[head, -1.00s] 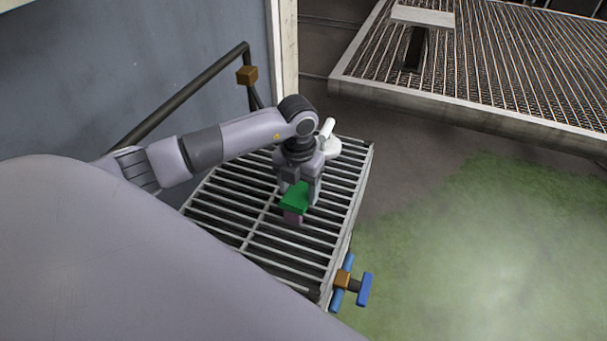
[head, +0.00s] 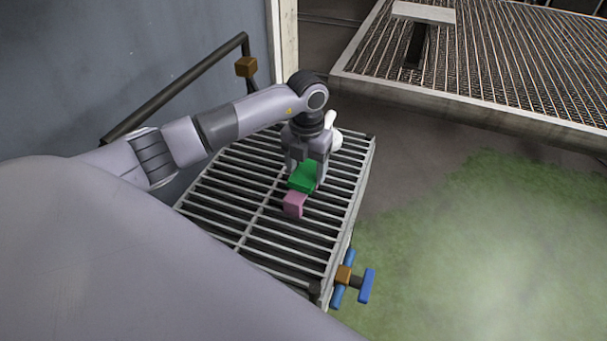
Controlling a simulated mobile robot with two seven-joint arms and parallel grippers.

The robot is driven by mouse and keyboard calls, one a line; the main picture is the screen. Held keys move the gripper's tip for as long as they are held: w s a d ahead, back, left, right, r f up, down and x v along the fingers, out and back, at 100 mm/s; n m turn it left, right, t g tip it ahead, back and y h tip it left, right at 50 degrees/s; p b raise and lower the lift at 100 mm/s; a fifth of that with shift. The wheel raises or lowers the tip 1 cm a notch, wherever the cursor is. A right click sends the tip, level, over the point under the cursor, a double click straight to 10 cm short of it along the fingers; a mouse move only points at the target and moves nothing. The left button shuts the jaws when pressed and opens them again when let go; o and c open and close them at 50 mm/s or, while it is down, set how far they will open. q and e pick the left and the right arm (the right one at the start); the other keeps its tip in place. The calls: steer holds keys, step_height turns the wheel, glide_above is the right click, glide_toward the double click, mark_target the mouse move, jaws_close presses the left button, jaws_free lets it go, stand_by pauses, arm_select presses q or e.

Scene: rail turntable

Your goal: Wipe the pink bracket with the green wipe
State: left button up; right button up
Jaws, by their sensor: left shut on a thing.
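The pink bracket (head: 294,206) stands on the slatted metal grate (head: 233,208), near its middle. The green wipe (head: 304,178) is held in my left gripper (head: 305,176), which points down and is shut on it. The wipe is just behind and above the bracket in the view and covers part of its back edge. I cannot tell whether the wipe touches the bracket. My right gripper is not in view.
A white object (head: 332,136) stands on the grate behind my left gripper. A blue-handled fitting with a brown block (head: 343,276) is at the grate's front right edge. A dark rail with a brown block (head: 246,67) runs along the wall. Mossy floor lies to the right.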

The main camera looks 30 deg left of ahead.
mark_target(299, 184)
arm_select(q)
steer(key=shift+s+d+r+p, duration=0.15)
steer(key=shift+s+p, duration=0.75)
steer(key=shift+s, duration=0.15)
steer(key=shift+s+d+f+p, duration=0.15)
steer(key=shift+s+p, duration=0.25)
steer(key=shift+s, duration=0.35)
steer(key=shift+s+d+f+p, duration=0.1)
steer(key=shift+s+p, duration=0.25)
steer(key=shift+s, duration=0.35)
steer(key=shift+w+a+f+b, duration=0.1)
steer(key=shift+w+f+b, duration=0.1)
steer(key=shift+w+b, duration=0.5)
steer(key=shift+w+a+b, duration=0.15)
steer(key=shift+w+b, duration=0.5)
steer(key=shift+w, duration=0.2)
steer(key=shift+w+a+b, duration=0.15)
steer(key=shift+w+b, duration=0.45)
steer(key=shift+w, duration=0.25)
steer(key=shift+r, duration=0.15)
steer(key=shift+w+r+p, duration=0.1)
steer(key=shift+r+p, duration=0.5)
steer(key=shift+p, duration=0.05)
step_height(299, 184, up, 7)
steer(key=p, duration=0.5)
steer(key=shift+f, duration=0.1)
